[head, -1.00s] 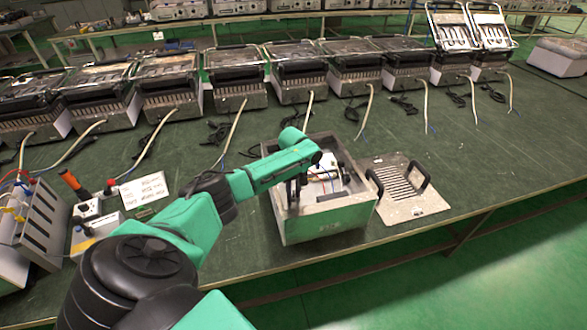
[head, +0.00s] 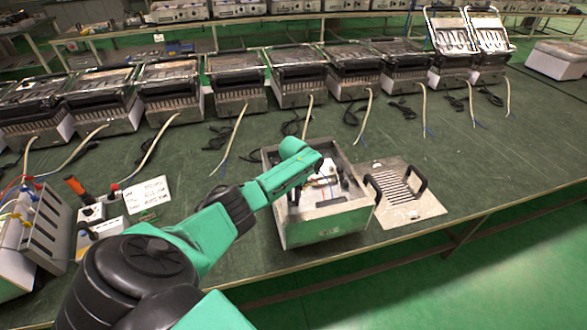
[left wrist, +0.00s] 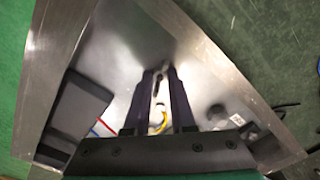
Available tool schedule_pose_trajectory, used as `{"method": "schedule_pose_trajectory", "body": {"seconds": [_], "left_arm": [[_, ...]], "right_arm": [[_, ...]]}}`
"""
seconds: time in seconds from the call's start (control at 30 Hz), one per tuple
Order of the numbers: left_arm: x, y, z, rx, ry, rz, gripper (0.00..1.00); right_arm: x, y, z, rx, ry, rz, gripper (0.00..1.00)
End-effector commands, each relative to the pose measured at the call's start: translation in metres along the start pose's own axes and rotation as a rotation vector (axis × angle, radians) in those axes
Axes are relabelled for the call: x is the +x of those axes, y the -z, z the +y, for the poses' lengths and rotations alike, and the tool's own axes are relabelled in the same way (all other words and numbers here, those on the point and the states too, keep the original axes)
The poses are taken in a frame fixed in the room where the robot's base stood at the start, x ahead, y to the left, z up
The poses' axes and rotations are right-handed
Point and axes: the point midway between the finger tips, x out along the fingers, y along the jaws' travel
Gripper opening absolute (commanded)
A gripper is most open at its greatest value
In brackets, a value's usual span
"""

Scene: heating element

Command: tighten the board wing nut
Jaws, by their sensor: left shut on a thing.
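The open metal box (head: 330,228) stands near the front edge of the table, with wires and small parts inside. My left gripper (left wrist: 160,76) reaches down into it; in the left wrist view its two dark fingers are close together, shut on a small light-coloured piece, apparently the board wing nut (left wrist: 159,84). Most of that piece is hidden between the fingers, so I cannot tell how it sits on its thread. A yellow wire (left wrist: 158,126) curves between the finger bases. My right gripper is not in view.
A slotted metal plate with two black handles (head: 405,205) lies right of the box. A row of grill units (head: 300,75) stands behind. A white sheet (head: 147,195) and a grey test unit (head: 45,230) are on the left. A dark block (left wrist: 78,108) sits inside the box.

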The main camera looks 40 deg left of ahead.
Motion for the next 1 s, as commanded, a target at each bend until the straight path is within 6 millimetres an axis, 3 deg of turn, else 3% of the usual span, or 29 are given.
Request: {"method": "schedule_pose_trajectory", "body": {"seconds": [1.0], "left_arm": [[-0.0015,0.0019,-0.0006,0.961,0.003,0.006,0.00]], "right_arm": [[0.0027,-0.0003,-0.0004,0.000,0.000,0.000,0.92]]}}
